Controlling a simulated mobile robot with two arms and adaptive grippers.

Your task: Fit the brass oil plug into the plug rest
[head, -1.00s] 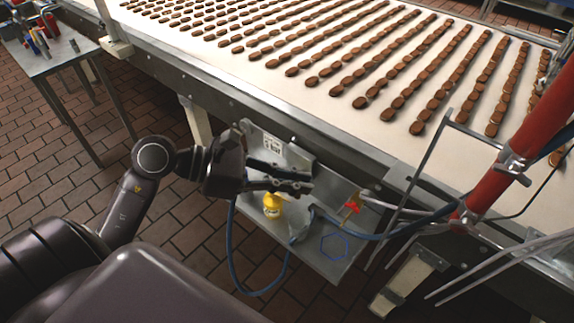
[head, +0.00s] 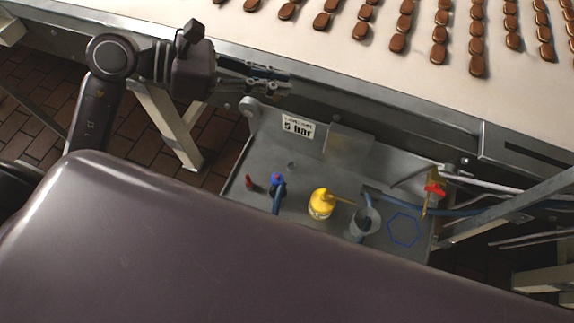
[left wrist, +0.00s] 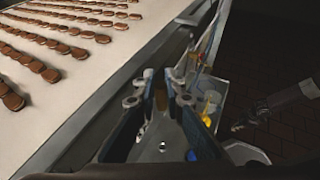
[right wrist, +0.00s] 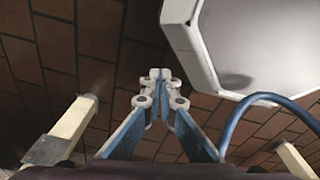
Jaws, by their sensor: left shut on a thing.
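My left gripper (head: 288,80) is above the near edge of the conveyor, up and left of the grey tray (head: 340,172). In the left wrist view its fingers (left wrist: 159,84) are closed on a small brownish brass piece, which looks like the brass oil plug (left wrist: 161,97). The plug is mostly hidden by the fingers in the head view. A small round fitting (head: 291,165) on the tray may be the plug rest; I cannot tell for sure. My right gripper (right wrist: 160,74) shows only in its wrist view, with fingertips together and nothing between them, over the brick floor.
The tray carries a yellow oil can (head: 320,204), a grey cup (head: 364,222), a blue-topped item (head: 278,182), a blue hexagon outline (head: 404,229) and a red-handled valve (head: 434,190). The conveyor (head: 400,85) with rows of biscuits runs behind. A white pale-edged panel (right wrist: 235,50) is beside my right gripper.

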